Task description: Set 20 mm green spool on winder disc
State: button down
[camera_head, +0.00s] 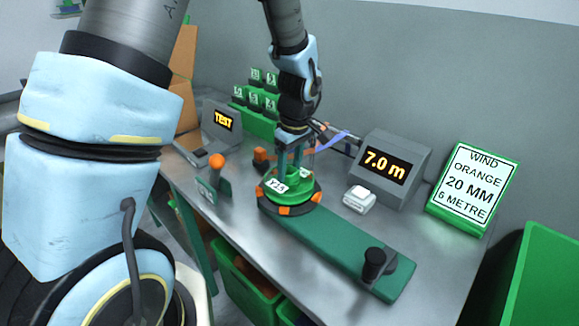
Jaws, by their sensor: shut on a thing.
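My gripper (291,158) points down over the winder and is shut on a green spool (292,190). The spool is upright, with a white label (276,185) whose small print I cannot read for sure. It sits on or just above the dark winder disc (310,205), which has orange blocks around its rim. I cannot tell whether it touches the disc. The disc is at the far end of a long green base (345,247), with a black knob (376,262) at the near end.
A grey display (388,165) reads 7.0 m beside a white button box (359,199). A green-framed sign (472,186) reads wind orange 20 mm 6 metre. An orange-knobbed lever (216,170), a TEST box (222,125) and a green rack (258,120) stand left and behind.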

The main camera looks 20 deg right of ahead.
jog(key=shift+f, duration=0.1)
jog(key=shift+c, duration=1)
grip_release()
notch_tip(320, 180, up, 11)
jog(key=s+b, duration=0.1)
jog(key=b, duration=0.1)
jog(key=s+a+f+m, duration=0.1)
jog(key=a+f+m, duration=0.1)
jog(key=a, duration=1.1)
jog(key=s+a+f+m, duration=0.2)
jog(key=a+m, duration=0.2)
jog(key=a, duration=0.9)
jog(key=shift+s+a+m+h, duration=0.2)
jog(key=shift+m+h, duration=0.1)
jog(key=shift+h, duration=0.1)
